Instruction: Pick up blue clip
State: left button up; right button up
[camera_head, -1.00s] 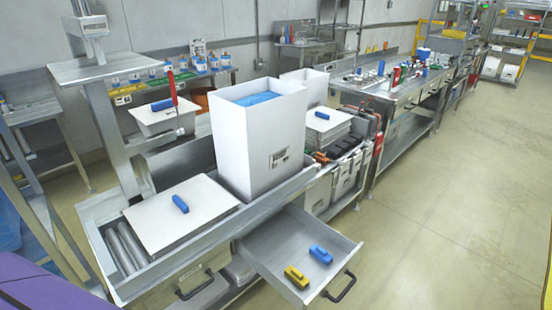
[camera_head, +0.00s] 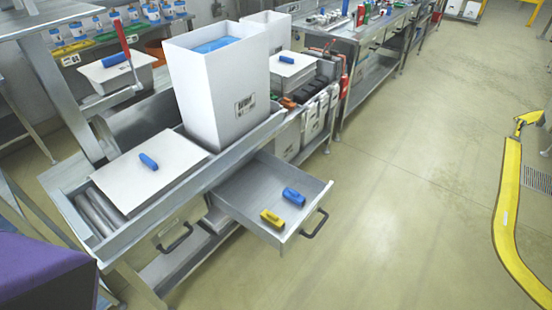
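A blue clip (camera_head: 293,196) lies in the open metal drawer (camera_head: 250,187), beside a yellow clip (camera_head: 272,218). Another blue clip (camera_head: 148,161) lies on the flat white panel (camera_head: 170,178) on the bench. A further blue piece (camera_head: 114,60) sits on a white lidded box at the back left. Neither of my grippers is in view.
A tall white box (camera_head: 215,95) with blue inside stands on the metal bench (camera_head: 120,232). The drawer sticks out with its black handle (camera_head: 314,223) toward the open floor. A yellow curved rail (camera_head: 507,210) stands at the right. The floor (camera_head: 410,180) between is clear.

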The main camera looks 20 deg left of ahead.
aim_at(289, 194)
jog(key=i+j+z, duration=0.4)
jog(key=i+j, duration=0.2)
jog(key=j, duration=0.15)
jog(key=i+j+z, duration=0.2)
jog(key=j, duration=0.25)
jog(key=i, duration=0.05)
